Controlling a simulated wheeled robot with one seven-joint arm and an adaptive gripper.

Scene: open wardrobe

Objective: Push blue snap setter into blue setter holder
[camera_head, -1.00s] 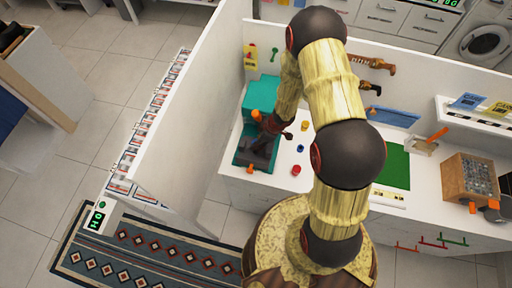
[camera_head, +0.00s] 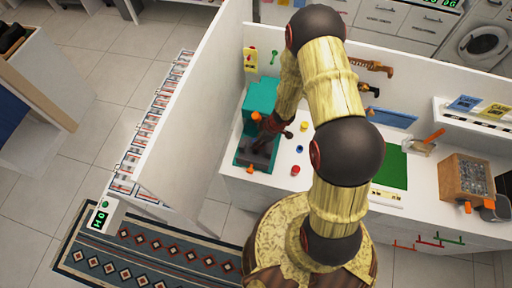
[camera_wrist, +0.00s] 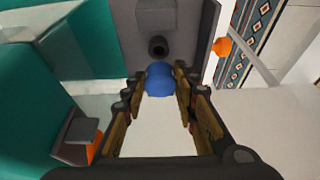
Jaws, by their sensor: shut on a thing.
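A teal press (camera_head: 262,95) with a dark grey base (camera_head: 258,150) stands at the left end of the white worktop. My gripper (camera_wrist: 160,82) is shut on a blue round piece (camera_wrist: 159,80), seen between the fingertips in the wrist view. A grey block with a dark round socket (camera_wrist: 158,46) lies just beyond the blue piece; I cannot tell if they touch. In the head view my gripper (camera_head: 270,124) is at the press, and the blue piece in it is hidden. Another small blue piece (camera_head: 299,149) stands on the worktop to the right.
A yellow piece (camera_head: 304,126) and a red piece (camera_head: 295,170) stand near the small blue one. A white partition (camera_head: 205,110) closes the left side. A green mat (camera_head: 393,167) and a wooden box (camera_head: 466,178) lie farther right. An orange knob (camera_wrist: 222,47) sits beside the press base.

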